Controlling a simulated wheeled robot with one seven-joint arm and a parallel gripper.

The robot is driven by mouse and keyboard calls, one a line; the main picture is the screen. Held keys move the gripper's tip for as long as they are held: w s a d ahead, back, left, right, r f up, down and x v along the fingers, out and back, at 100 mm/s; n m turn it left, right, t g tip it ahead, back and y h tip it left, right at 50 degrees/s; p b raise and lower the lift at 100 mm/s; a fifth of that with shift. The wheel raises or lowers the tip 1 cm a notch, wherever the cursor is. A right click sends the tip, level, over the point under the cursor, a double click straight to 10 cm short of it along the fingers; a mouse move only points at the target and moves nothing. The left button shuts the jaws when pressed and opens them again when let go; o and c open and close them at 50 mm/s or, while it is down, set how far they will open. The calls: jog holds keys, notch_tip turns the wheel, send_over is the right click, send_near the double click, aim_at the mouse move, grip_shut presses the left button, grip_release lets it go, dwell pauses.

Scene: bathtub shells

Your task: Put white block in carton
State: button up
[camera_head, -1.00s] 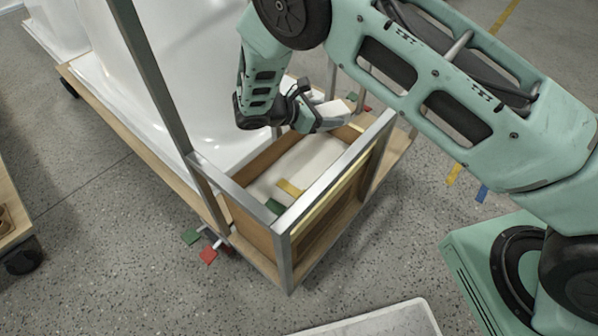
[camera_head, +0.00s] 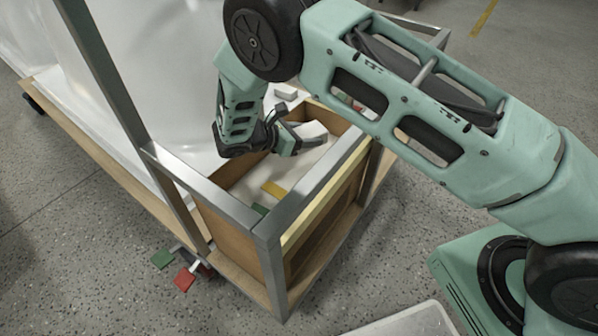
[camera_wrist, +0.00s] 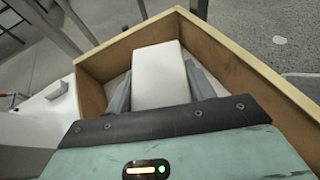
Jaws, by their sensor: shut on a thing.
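My gripper (camera_head: 308,138) is shut on a white block (camera_head: 313,130). In the wrist view the block (camera_wrist: 160,72) sits between the two grey fingers (camera_wrist: 160,90), its far end pointing away from me. The carton (camera_head: 232,228) is an open brown box inside a metal frame, and it also shows in the wrist view (camera_wrist: 235,65). My gripper holds the block over the carton's opening, near its far part. I cannot tell how far the block is above the carton's bottom. White, yellow (camera_head: 274,190) and green pieces show inside the carton.
Metal posts and rails (camera_head: 110,90) surround the carton. A large white tub shell (camera_head: 160,60) stands behind it on a wooden-edged platform. A small white block (camera_head: 286,91) lies beyond the carton. Green and red tags (camera_head: 185,280) stick out low at the front left.

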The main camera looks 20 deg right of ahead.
aim_at(304, 166)
notch_tip(304, 166, down, 8)
jog(key=shift+f+b, duration=0.25)
jog(key=shift+b, duration=1)
jog(key=shift+f, duration=0.1)
jog(key=o, duration=0.9)
jog(key=shift+a+r, duration=0.15)
jog(key=shift+r, duration=0.05)
jog(key=shift+p+v, duration=0.8)
jog(key=shift+v, duration=2.75)
